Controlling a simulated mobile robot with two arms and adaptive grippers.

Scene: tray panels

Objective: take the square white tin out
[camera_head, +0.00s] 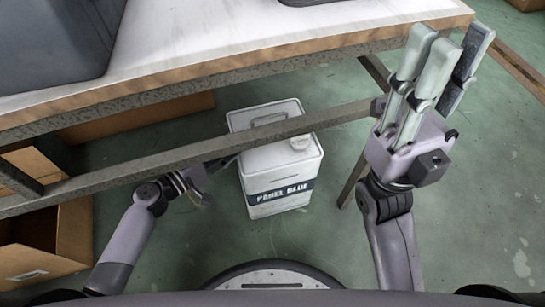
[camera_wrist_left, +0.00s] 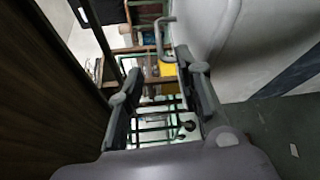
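The square white tin (camera_head: 283,165) stands upright on the green floor under the table, with a dark lettered band, a cap and a top handle. A metal rail crosses in front of its top. My left gripper (camera_head: 222,162) is at the tin's upper left, its fingers partly hidden by the rail. In the left wrist view my left gripper (camera_wrist_left: 163,75) is open. The tin's white side (camera_wrist_left: 240,50) fills the right, and its handle (camera_wrist_left: 162,38) shows just beyond the fingertips; I see no grip on it.
The metal rail (camera_head: 130,172) runs low along the table (camera_head: 240,60), with a leg (camera_head: 353,180) right of the tin. Cardboard boxes (camera_head: 75,230) stand at the left. A dark grey container (camera_head: 55,40) sits on the tabletop.

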